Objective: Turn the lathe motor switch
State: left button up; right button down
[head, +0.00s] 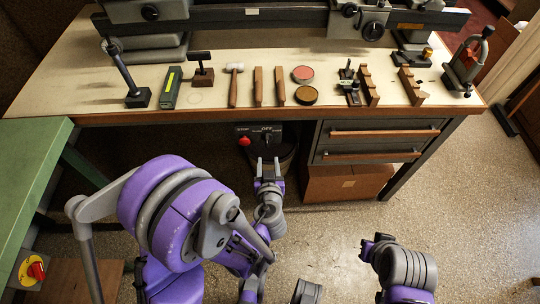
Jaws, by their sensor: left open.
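A dark switch panel (259,134) with small white lettering that seems to read OFF hangs under the front edge of the bench, with a red knob (244,141) at its left side. The panel's lower part is in shadow, so the switch's exact position is hard to tell. My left gripper (268,163) is open and empty, its fingers pointing at the bench just below the panel, apparently apart from it. My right gripper (376,241) is low over the floor at the right, and its jaws do not show clearly.
The grey lathe (240,16) stands along the back of the bench (80,80). Hand tools, including a white-headed mallet (234,84), line its front. Drawers (375,142) and a cardboard box (345,182) are to the right. A green table (30,175) is at left, a red-and-yellow switch (34,270) below it.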

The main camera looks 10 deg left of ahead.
aim_at(267, 144)
pick_arm(q)
jog(key=x, duration=1.1)
jog(key=shift+c, duration=0.3)
grip_shut()
